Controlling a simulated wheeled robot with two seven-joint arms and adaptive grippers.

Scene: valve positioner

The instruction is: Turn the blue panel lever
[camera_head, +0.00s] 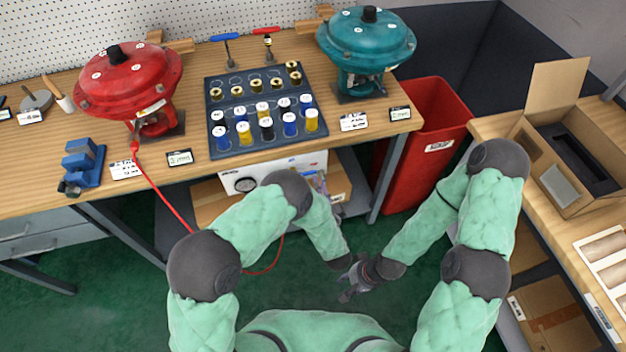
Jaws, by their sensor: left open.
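A lever with a blue handle (225,37) stands at the back of the bench, near the foot of the pegboard. Its handle lies roughly crosswise in the picture. My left gripper (364,262) is open, low in front of the bench and well away from the lever. My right gripper (349,291) is just below it, and the two overlap in the view. Whether the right jaws are open cannot be made out. Both grippers look empty.
A red-handled lever (267,42) stands right of the blue one. A dark tray (215,170) of fittings lies in front, between a red actuator (125,80) and a teal actuator (365,45). A white gauge panel (270,172) sits below the bench edge. A red bin (425,150) stands right.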

